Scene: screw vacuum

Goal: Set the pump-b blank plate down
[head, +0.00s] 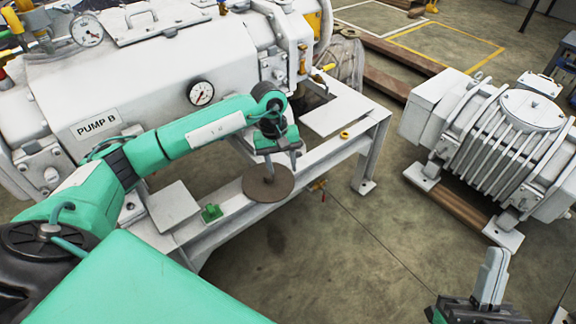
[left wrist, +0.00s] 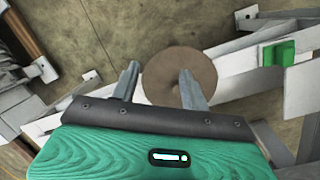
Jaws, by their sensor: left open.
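The blank plate (head: 274,187) is a flat brown disc. It lies on the white frame rail (head: 236,216) in front of the machine labelled PUMP B (head: 150,70). My left gripper (head: 280,168) is just above the disc, with its fingers pointing down. In the left wrist view the disc (left wrist: 186,66) shows beyond the fingers, and the left gripper (left wrist: 158,82) is open with one fingertip overlapping the disc in the picture. Whether a finger touches the disc I cannot tell. My right gripper (head: 490,290) is partly in view at the lower right; its jaws are not clear.
A green block (head: 211,213) sits on the rail left of the disc, and a yellow ring (head: 344,135) lies on the frame to the right. A ribbed grey machine (head: 510,130) stands on the right. Open floor (head: 360,240) lies between.

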